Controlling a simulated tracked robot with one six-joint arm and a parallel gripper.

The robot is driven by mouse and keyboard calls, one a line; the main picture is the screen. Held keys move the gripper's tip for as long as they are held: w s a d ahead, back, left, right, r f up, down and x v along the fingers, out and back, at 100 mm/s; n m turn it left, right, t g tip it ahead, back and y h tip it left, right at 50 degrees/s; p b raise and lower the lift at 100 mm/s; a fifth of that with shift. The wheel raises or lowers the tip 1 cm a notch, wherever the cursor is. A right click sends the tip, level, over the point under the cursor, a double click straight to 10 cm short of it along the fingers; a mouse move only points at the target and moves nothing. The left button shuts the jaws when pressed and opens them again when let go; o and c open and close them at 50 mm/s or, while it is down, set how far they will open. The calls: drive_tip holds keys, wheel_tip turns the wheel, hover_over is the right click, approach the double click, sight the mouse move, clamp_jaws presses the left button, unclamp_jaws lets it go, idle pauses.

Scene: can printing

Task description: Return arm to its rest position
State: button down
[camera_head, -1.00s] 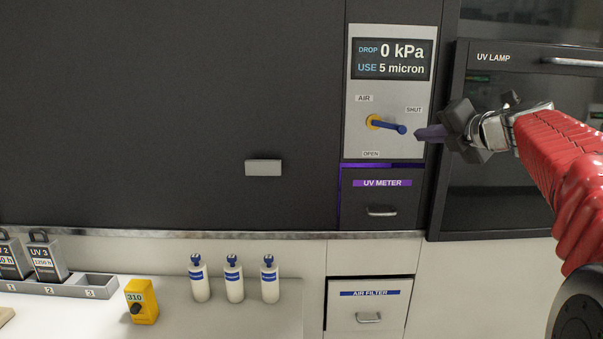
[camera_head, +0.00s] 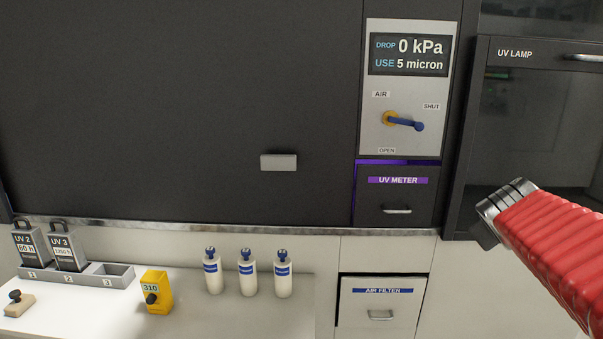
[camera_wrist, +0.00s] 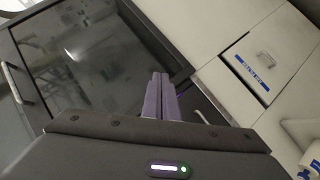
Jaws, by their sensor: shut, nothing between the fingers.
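My red arm comes in from the right edge of the head view, in front of the UV lamp cabinet. The fingers are hidden there behind the arm's end. In the wrist view my gripper (camera_wrist: 161,95) shows two purple fingers pressed together with nothing between them. Beyond them are the dark UV lamp door and, to the right, the white air filter drawer (camera_wrist: 257,64). The blue air valve handle (camera_head: 407,122) on the grey panel points right, toward the SHUT label, and my gripper is apart from it.
The UV meter drawer (camera_head: 397,194) and the air filter drawer (camera_head: 381,301) are below the panel. The UV lamp door (camera_head: 530,130) stands close to my arm. Several white bottles, a yellow device (camera_head: 156,292) marked 310 and a grey rack (camera_head: 113,281) are on the counter at left.

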drive_tip(key=s+a+f+m+g+y, duration=0.4)
drive_tip(key=s+a+f, duration=0.9)
drive_tip(key=s, duration=0.1)
drive_tip(key=s+a+f+y, duration=0.3)
drive_tip(key=s+a, duration=0.7)
drive_tip(key=a, duration=0.3)
drive_tip(key=shift+f+n, duration=0.25)
drive_tip(key=shift+n, duration=0.05)
drive_tip(key=c, duration=2.5)
unclamp_jaws()
drive_tip(key=shift+d, duration=0.1)
drive_tip(key=shift+c, duration=0.2)
